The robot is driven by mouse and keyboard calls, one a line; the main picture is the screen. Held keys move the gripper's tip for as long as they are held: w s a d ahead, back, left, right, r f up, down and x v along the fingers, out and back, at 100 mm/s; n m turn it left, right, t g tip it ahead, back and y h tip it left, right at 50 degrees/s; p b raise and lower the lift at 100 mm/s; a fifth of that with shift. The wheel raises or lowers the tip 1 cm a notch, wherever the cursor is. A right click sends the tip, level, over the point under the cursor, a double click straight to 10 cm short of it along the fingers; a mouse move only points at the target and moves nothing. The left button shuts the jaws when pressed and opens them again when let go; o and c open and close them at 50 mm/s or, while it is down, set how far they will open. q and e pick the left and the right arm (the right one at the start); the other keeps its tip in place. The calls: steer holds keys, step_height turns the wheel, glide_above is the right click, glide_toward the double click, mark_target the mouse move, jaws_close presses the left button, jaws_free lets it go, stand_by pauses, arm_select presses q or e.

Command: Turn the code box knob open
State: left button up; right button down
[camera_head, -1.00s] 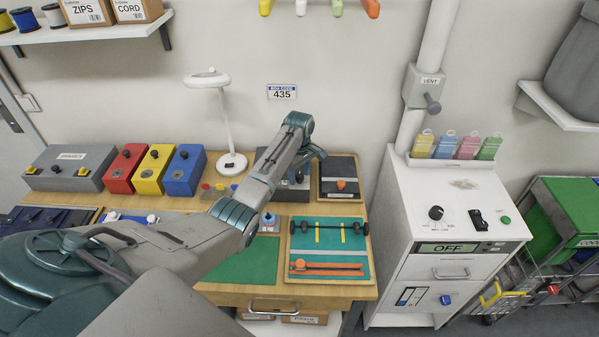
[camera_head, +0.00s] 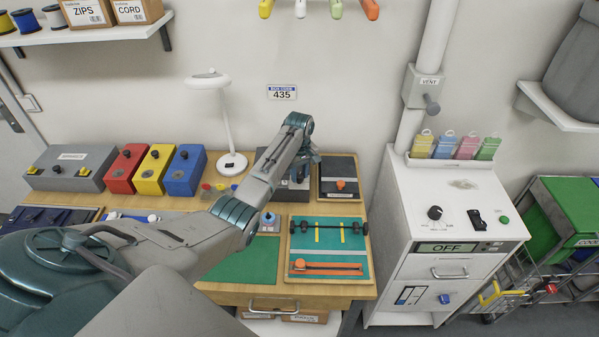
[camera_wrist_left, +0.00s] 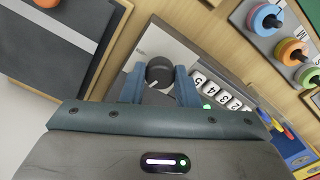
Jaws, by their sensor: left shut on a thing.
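The code box (camera_head: 289,197) is a grey box at the back of the bench, partly hidden behind my left arm in the head view. In the wrist view, its light panel (camera_wrist_left: 183,50) carries a round black knob (camera_wrist_left: 159,72) with a pale pointer mark, a row of white number tiles (camera_wrist_left: 222,92) and a green light (camera_wrist_left: 207,107). My left gripper (camera_head: 303,172) is over the box from above. In the wrist view its blue-grey fingers (camera_wrist_left: 159,84) stand on either side of the knob, shut on it. My right gripper is out of view.
A wall sign (camera_head: 282,92) reads 435. A dark tray (camera_head: 338,178) with an orange knob lies right of the box. A green board (camera_head: 300,255) with a black bar and orange strip lies in front. A white lamp (camera_head: 228,120) stands behind left.

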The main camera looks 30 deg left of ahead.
arm_select(q)
steer(key=m, duration=0.6)
steer(key=shift+m, duration=0.3)
steer(key=m, duration=0.3)
steer(key=shift+r+m, duration=0.1)
steer(key=shift+m, duration=1.9)
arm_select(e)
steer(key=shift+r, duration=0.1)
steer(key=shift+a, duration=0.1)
arm_select(q)
steer(key=o, duration=1)
steer(key=shift+c, duration=0.2)
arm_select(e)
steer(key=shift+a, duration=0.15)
